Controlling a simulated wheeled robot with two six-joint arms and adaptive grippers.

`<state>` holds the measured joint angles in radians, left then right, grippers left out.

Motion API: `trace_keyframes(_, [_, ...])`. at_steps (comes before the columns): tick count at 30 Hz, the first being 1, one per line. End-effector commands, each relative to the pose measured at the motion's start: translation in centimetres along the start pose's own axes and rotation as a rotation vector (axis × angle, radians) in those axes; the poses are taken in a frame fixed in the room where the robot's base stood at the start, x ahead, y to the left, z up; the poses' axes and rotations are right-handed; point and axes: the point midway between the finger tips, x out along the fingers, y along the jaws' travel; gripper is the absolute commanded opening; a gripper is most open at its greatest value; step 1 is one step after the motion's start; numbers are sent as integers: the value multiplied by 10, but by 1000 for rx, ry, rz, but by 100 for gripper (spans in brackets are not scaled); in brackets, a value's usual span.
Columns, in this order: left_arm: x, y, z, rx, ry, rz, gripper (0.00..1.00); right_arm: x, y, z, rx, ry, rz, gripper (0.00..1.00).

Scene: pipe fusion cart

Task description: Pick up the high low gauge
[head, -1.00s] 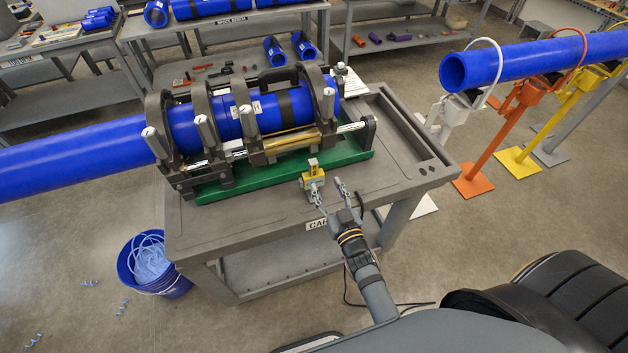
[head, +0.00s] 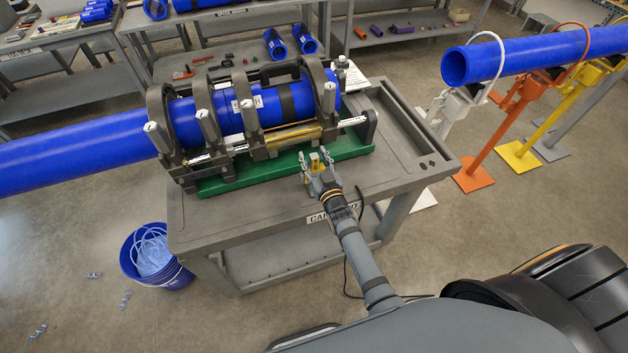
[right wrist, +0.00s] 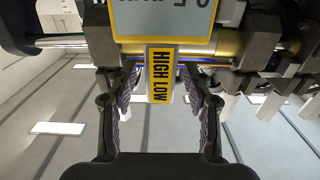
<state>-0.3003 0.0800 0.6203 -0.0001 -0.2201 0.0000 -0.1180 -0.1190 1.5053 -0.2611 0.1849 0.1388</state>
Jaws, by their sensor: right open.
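The high low gauge (right wrist: 160,75) is grey with a yellow label reading "HIGH LOW" in the right wrist view. In the head view the gauge (head: 316,161) stands on the cart top in front of the green base, partly hidden by my gripper. My right gripper (head: 316,157) is open, with one finger on each side of the gauge. In the right wrist view my right gripper (right wrist: 160,90) shows gaps between both fingers and the gauge's narrow labelled part. My left gripper is not in view.
The fusion machine (head: 250,115) on its green base (head: 285,171) clamps a blue pipe (head: 75,152) just behind the gauge. The cart top (head: 240,215) is clear to the left. A blue bucket (head: 155,262) stands on the floor at left. Pipe stands (head: 471,178) are at right.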

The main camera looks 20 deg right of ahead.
Motion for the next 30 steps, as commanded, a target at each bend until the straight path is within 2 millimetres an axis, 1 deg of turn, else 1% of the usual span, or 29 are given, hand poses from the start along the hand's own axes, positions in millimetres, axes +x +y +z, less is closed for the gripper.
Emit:
trace_keyframes(2, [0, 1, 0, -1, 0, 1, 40, 0, 0, 0, 0, 0, 0, 51])
trace_keyframes(5, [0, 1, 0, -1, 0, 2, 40, 0, 0, 0, 0, 0, 0, 39])
trace_keyframes(12, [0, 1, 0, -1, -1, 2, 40, -1, 0, 0, 0, 0, 0, 6])
trace_keyframes(14, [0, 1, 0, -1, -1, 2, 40, -1, 0, 0, 0, -1, 0, 0])
trace_keyframes(30, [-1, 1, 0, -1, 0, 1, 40, 0, 0, -2, 0, 0, 0, 0])
